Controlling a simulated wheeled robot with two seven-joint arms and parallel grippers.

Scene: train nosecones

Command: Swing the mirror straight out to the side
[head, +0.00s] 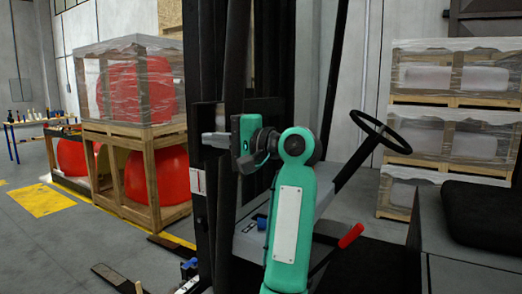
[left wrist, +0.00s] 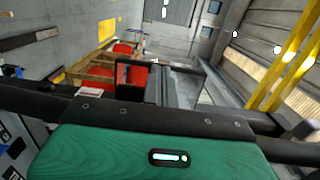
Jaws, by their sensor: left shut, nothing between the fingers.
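My left gripper (head: 217,139) is at the end of the green arm that rises in the middle of the head view. It points left at the dark mast of the forklift (head: 203,60) and is shut, with nothing held. A small dark-edged panel (head: 207,114) shows at the mast just above the fingers. It may be the mirror, but I cannot tell for sure, nor whether the gripper touches it. In the left wrist view my green gripper body fills the bottom, and a dark-framed grey shape stands beyond it. My right gripper is not in view.
The forklift's steering wheel (head: 381,132), red-handled lever (head: 350,236) and black seat (head: 486,217) lie to the right. Wooden crates with red nosecones (head: 171,176) stand at the left. Wrapped pallets (head: 455,72) are stacked at the back right. Open floor (head: 45,250) lies at lower left.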

